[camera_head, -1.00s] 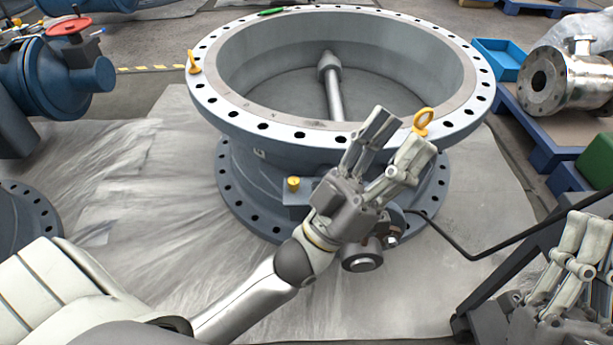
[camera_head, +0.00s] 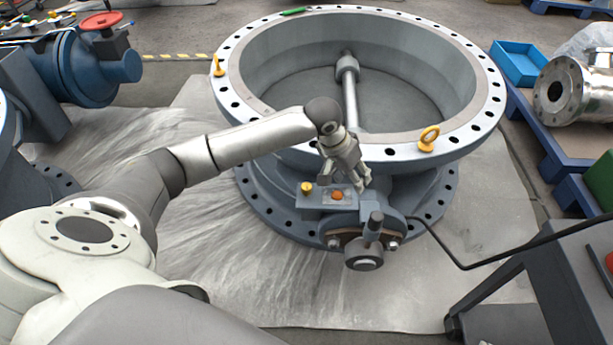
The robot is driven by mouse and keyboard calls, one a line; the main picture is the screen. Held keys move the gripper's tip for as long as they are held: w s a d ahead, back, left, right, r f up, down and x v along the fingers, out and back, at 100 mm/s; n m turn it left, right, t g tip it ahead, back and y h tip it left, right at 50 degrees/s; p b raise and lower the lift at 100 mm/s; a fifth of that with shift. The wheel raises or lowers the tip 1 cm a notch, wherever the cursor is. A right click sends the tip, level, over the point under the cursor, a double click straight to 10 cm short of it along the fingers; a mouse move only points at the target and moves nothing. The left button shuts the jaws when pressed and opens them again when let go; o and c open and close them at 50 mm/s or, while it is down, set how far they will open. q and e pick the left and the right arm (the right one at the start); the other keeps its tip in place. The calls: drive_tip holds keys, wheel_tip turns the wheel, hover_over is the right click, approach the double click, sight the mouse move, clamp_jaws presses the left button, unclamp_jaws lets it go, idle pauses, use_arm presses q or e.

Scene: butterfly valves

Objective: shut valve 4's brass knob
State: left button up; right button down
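A large grey butterfly valve body (camera_head: 268,190) with a wide flanged ring (camera_head: 240,115) stands in the middle of the floor; no number is legible on it. A small brass-yellow knob (camera_head: 306,188) sits on a block on its near side, beside an orange-red cap (camera_head: 338,196). My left gripper (camera_head: 346,180) points down just above and behind the cap, to the right of the brass knob and apart from it. Its fingers look small and overlap, so I cannot tell their opening. My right gripper is out of view.
A grey actuator with an upright stub (camera_head: 374,222) projects toward me below the knob block. A black cable (camera_head: 460,266) runs to the right. A yellow lifting eye (camera_head: 428,138) stands on the ring. A blue valve (camera_head: 90,65) is at left.

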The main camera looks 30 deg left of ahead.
use_arm(q)
drive_tip(key=s+a+r+n+g+y+p, duration=0.1)
drive_tip(key=s+a+r+n+g+y, duration=0.2)
drive_tip(key=a, duration=0.7)
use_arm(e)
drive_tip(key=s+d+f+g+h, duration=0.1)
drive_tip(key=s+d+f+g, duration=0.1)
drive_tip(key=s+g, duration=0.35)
use_arm(q)
drive_tip(key=b, duration=0.2)
hover_over(306, 186)
wheel_tip(306, 186, down, 4)
drive_tip(key=shift+r+m+g, duration=0.1)
drive_tip(key=shift+m+g, duration=0.2)
wheel_tip(306, 186, down, 5)
drive_tip(key=shift+f+b, duration=0.1)
drive_tip(key=shift+b, duration=0.55)
drive_tip(key=shift+f, duration=0.25)
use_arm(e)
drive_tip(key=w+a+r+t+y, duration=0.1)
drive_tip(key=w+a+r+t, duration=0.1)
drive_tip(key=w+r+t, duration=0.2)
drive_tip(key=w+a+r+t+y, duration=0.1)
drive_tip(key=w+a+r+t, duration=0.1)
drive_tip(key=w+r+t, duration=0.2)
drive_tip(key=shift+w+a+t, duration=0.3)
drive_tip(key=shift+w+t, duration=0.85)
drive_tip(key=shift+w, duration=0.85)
